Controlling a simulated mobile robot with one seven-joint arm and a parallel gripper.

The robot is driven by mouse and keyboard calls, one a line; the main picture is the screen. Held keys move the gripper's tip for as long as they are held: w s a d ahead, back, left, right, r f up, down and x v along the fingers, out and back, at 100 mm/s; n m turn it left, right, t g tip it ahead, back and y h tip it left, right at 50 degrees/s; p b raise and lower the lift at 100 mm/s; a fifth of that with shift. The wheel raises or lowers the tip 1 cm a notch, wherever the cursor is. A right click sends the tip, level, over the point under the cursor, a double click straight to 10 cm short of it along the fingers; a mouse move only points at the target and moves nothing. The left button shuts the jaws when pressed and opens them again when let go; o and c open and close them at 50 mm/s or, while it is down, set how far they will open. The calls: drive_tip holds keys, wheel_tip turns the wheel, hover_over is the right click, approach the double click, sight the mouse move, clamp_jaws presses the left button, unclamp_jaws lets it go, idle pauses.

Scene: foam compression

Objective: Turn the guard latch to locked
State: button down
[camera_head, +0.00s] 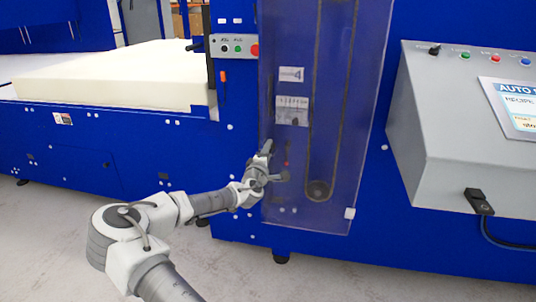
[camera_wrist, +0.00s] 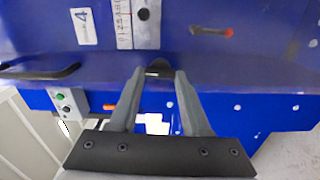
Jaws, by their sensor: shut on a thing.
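My gripper (camera_head: 266,150) is at the left edge of the tinted see-through guard panel (camera_head: 335,100) on the blue machine. In the head view my gripper hides this part.
A red-tipped lever (camera_wrist: 212,31) and a scale plate (camera_wrist: 145,24) are close by. A black bar handle (camera_wrist: 40,73) is at left in the wrist view. A button box (camera_head: 236,47), a foam block (camera_head: 115,75) and a grey control console (camera_head: 440,130) stand around. The floor is clear.

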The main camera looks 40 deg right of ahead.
drive_tip(key=shift+n, duration=0.5)
drive_tip(key=shift+c, duration=1.8)
unclamp_jaws()
drive_tip(key=shift+s+a, duration=0.1)
drive_tip(key=p+v, duration=0.2)
drive_tip(key=v, duration=1.5)
drive_tip(key=shift+s, duration=0.15)
